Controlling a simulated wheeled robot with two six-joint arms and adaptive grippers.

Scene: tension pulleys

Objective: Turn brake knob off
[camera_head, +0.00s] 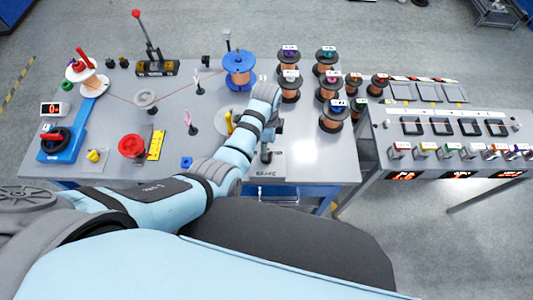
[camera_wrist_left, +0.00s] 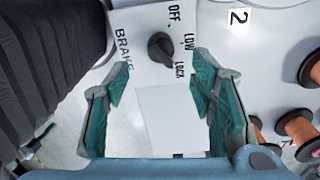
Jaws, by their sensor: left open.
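The brake knob (camera_wrist_left: 160,47) is a black knob on a white panel, just beyond my fingertips in the left wrist view. The labels OFF (camera_wrist_left: 174,13), LOW and LOCK (camera_wrist_left: 180,70) lie around it, and its narrow end seems to point toward LOCK. My left gripper (camera_wrist_left: 160,82) is open, its teal fingers apart with nothing between them. In the head view my left gripper (camera_head: 267,142) hangs over the front of the table, above the BRAKE label (camera_head: 267,174). My right gripper is in neither view.
Copper spools (camera_head: 335,115) stand right of the gripper, and a blue spool (camera_head: 239,68) stands behind it. A red knob (camera_head: 131,146) and a yellow scale (camera_head: 157,145) are to the left. A second bench (camera_head: 450,125) with switches adjoins on the right.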

